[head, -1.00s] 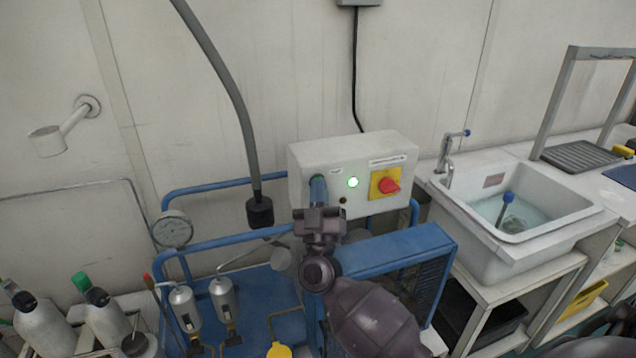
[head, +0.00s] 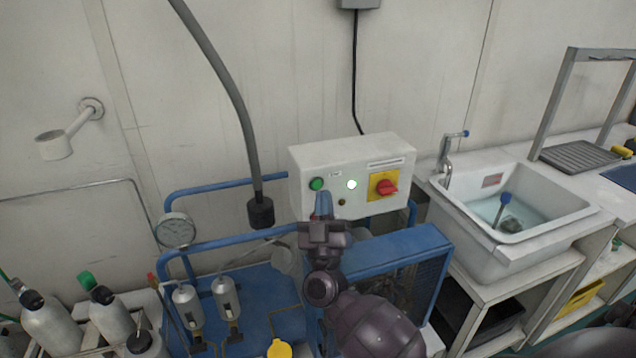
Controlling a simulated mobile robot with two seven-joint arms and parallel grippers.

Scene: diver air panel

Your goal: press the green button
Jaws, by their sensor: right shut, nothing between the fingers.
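The green button (head: 316,184) is on the left of the front face of a white control box (head: 303,160), and it shows fully. A lit white-green lamp (head: 351,184) is to its right. My right gripper (head: 323,198) is shut and empty, its blue fingertips just below the green button in the picture. Whether the fingertips touch the box's face cannot be told. My left gripper is not in view.
A red rotary switch on a yellow plate (head: 383,187) is at the right of the box. A blue compressor frame (head: 400,245) stands below. A grey hose (head: 226,90) hangs at left. A sink (head: 510,215) is at right.

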